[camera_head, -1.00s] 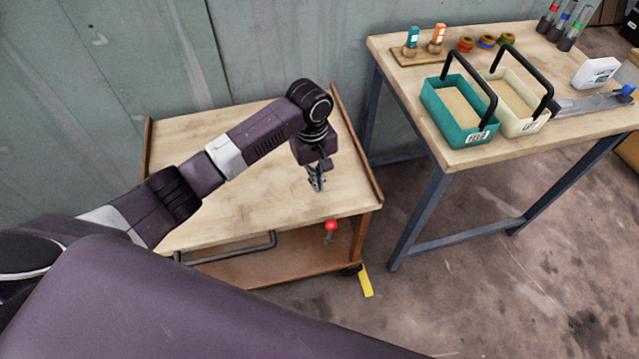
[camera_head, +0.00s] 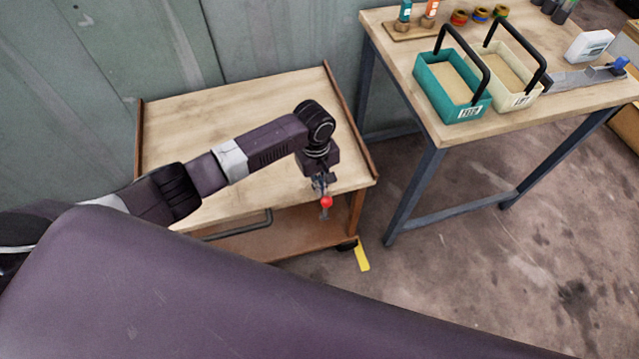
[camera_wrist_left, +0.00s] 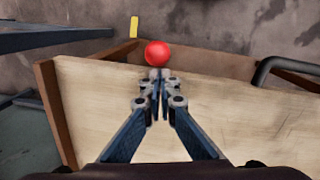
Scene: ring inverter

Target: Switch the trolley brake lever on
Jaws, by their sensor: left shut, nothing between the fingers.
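The brake lever has a red ball knob (camera_head: 327,202) at the front edge of the wooden trolley (camera_head: 230,115), near its right corner. In the left wrist view the red knob (camera_wrist_left: 158,54) shows just beyond my fingertips. My left gripper (camera_head: 321,186) points down over the trolley's front edge, right by the knob; its fingers (camera_wrist_left: 160,78) are shut with nothing between them. Whether the fingertips touch the knob I cannot tell. The lever's stem is mostly hidden. My right gripper is not in view.
A black handle bar (camera_head: 238,226) runs along the trolley's front. A yellow strip (camera_head: 362,255) lies on the floor by the right wheel (camera_head: 346,245). A workbench (camera_head: 400,62) with a teal basket (camera_head: 440,90) and a cream basket (camera_head: 525,97) stands to the right.

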